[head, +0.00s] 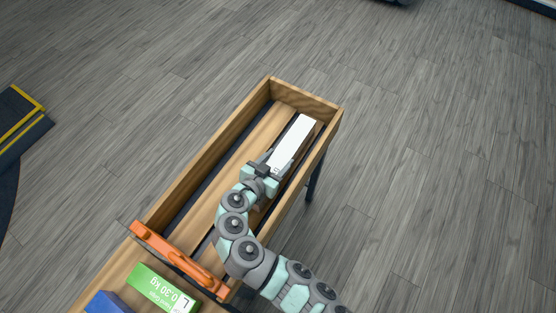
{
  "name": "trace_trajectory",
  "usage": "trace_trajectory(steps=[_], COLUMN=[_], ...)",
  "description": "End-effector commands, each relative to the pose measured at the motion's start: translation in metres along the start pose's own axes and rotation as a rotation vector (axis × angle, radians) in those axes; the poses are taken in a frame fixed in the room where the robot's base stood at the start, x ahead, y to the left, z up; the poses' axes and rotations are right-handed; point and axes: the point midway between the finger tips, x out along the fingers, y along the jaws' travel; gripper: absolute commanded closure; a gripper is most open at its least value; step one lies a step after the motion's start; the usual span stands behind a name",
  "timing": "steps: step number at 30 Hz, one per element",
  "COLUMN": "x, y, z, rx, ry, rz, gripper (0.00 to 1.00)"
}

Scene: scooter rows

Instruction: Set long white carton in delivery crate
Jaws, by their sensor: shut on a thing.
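The long white carton (297,138) is in the upper right part of the wooden delivery crate (226,125), along its right side. My gripper (268,167) is shut on the carton's near end, with the arm reaching in from the lower right. The carton lies within the crate's outline, roughly parallel to its long walls. I cannot tell whether it touches the slatted floor. The arm hides part of the crate's right wall and floor.
An orange bar (178,258) crosses the crate's near end. Beyond it a green box (163,289) and a blue box (107,302) sit in a wooden section. The crate's left floor is bare. A dark mat with yellow lines (22,115) lies far left.

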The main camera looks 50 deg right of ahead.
Motion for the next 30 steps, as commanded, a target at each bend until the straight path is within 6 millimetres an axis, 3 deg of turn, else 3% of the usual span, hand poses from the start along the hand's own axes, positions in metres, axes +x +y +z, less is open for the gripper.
trace_trajectory(steps=[9,10,15,18,27,30], x=[0.001,0.001,0.0,0.001,-0.001,-0.011], y=[-0.001,-0.001,0.0,0.0,0.0,-0.002], z=[0.002,0.001,0.0,0.001,-0.003,-0.002], rx=[0.001,0.0,0.0,-0.001,-0.001,-0.001], ry=[0.002,0.001,0.001,0.001,0.001,0.001], rz=[-0.001,-0.001,-0.001,-0.001,-0.001,-0.005], gripper=[1.0,0.43,0.29,0.24,0.24,0.24])
